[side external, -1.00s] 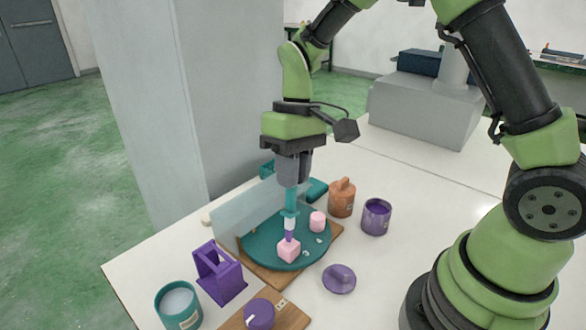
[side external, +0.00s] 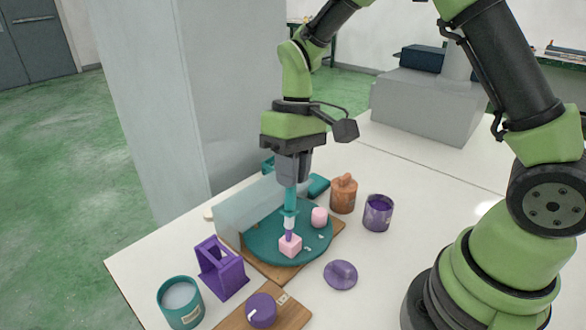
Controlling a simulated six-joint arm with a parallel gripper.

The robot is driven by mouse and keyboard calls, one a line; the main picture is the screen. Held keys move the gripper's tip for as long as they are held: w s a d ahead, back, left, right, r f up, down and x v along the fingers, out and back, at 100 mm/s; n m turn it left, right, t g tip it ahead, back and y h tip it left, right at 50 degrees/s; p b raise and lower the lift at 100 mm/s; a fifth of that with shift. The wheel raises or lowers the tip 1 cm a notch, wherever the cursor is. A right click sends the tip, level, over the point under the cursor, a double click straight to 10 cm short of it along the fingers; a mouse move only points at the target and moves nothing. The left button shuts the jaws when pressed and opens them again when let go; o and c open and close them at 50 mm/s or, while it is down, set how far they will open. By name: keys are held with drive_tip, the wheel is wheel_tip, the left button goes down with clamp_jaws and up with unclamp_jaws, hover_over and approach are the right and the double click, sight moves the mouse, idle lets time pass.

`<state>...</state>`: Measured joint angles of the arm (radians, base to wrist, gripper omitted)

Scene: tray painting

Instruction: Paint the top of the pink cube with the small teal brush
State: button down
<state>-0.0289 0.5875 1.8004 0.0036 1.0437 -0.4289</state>
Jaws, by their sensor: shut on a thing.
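The pink cube (side external: 290,247) sits on the round teal tray (side external: 262,254), near its front edge. My gripper (side external: 291,181) is shut on the small teal brush (side external: 290,200), which points straight down. The brush has a pale ferrule and a purple tip. The tip is at the top of the cube and seems to touch it. I cannot tell how much of the cube's top is coloured, as the tip covers it. A pink cylinder (side external: 319,217) stands on the tray, behind and right of the cube.
Purple stand (side external: 222,270), teal pot (side external: 180,302) and purple knob (side external: 261,310) on a wooden board are at the front. A purple lid (side external: 341,274), purple pot (side external: 378,213) and orange jar (side external: 343,194) are to the right. A translucent panel (side external: 240,219) stands behind the tray's left side.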

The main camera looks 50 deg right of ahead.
drive_tip(key=shift+d, duration=0.55)
drive_tip(key=shift+a, duration=0.1)
drive_tip(key=shift+a, duration=0.55)
drive_tip(key=shift+d, duration=0.15)
drive_tip(key=shift+d, duration=0.55)
drive_tip(key=shift+a, duration=0.1)
